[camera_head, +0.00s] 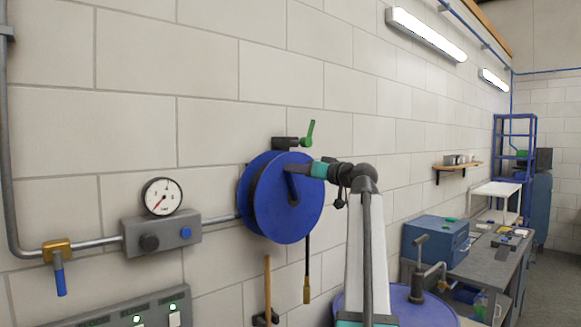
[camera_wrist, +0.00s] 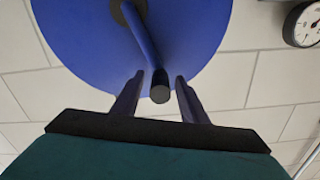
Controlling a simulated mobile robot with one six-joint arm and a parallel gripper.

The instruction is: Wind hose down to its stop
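A blue hose reel (camera_head: 262,205) is mounted on the block wall. Its blue crank arm (camera_head: 292,188) points up from the hub; in the wrist view the crank arm (camera_wrist: 145,45) ends in a black handle (camera_wrist: 160,88). A dark hose (camera_head: 307,255) hangs below the reel with a brass-coloured nozzle (camera_head: 307,291) at its end. My gripper (camera_head: 291,170) is at the upper face of the reel. In the wrist view my gripper (camera_wrist: 158,78) has one finger on each side of the handle, with a small gap on both sides. The reel's stop cannot be made out.
A green-handled valve (camera_head: 308,133) sits just above the reel. A pressure gauge (camera_head: 162,196), a grey box (camera_head: 162,232) and a pipe are to the left. A wooden-handled tool (camera_head: 268,285) hangs below. A workbench (camera_head: 490,258) with a blue toolbox (camera_head: 432,245) stands right.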

